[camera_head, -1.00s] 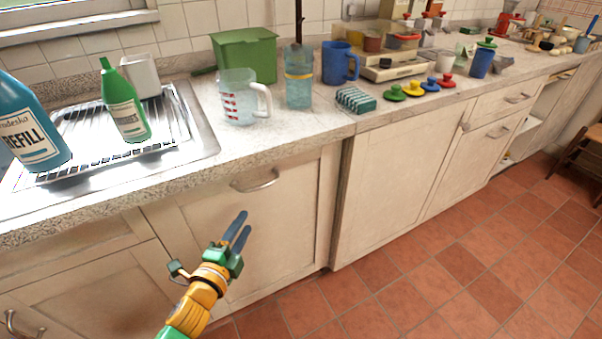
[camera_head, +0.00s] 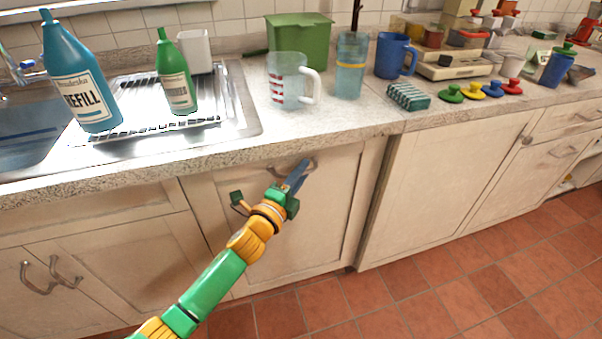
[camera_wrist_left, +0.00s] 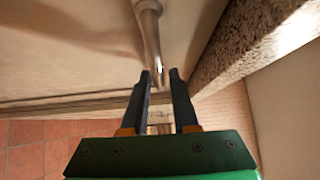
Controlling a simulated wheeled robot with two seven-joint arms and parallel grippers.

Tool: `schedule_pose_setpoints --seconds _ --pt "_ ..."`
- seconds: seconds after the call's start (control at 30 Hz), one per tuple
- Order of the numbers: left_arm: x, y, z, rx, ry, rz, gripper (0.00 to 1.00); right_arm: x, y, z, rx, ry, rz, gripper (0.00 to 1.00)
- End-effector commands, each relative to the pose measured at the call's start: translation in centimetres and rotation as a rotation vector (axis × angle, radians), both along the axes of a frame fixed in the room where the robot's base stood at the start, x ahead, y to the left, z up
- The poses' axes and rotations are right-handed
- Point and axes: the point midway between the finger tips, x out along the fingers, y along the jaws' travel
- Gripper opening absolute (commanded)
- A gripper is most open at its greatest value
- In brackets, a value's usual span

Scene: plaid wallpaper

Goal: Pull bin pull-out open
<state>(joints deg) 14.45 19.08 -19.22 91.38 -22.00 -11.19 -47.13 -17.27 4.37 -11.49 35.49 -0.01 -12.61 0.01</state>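The bin pull-out (camera_head: 310,225) is a cream panel under the counter, and its front looks flush with the neighbouring fronts. Its curved metal handle (camera_head: 310,163) sits near the top edge and is partly hidden by my left gripper (camera_head: 300,174). In the left wrist view the handle (camera_wrist_left: 150,30) runs down toward the gap between the two dark fingers of my left gripper (camera_wrist_left: 160,75). The fingers are apart, one on each side of the handle's line. I cannot tell whether either finger touches it. My right gripper is in neither view.
The stone counter edge (camera_head: 250,154) overhangs just above the handle. A measuring jug (camera_head: 287,82), green bottle (camera_head: 178,80) and blue refill bottle (camera_head: 85,80) stand above. A double-door cabinet (camera_head: 75,265) is at left. The tiled floor (camera_head: 440,300) in front is clear.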

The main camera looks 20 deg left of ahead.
Motion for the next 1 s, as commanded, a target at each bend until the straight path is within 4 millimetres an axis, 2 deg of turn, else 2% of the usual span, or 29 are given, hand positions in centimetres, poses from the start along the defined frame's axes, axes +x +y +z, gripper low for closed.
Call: schedule_pose_setpoints --seconds 0.03,0.07,0.1,1.0 --pt "-0.01 0.01 -0.01 0.0 0.0 0.0 0.11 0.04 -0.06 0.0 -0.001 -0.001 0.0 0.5" --pt "-0.01 0.01 -0.01 0.0 0.0 0.0 0.03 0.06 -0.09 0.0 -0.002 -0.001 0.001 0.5" --pt "-0.01 0.01 -0.01 0.0 0.0 0.0 0.0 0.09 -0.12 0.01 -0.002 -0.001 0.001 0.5" --pt "-0.01 0.03 -0.01 0.0 0.0 0.001 0.0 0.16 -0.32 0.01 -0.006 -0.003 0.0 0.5"
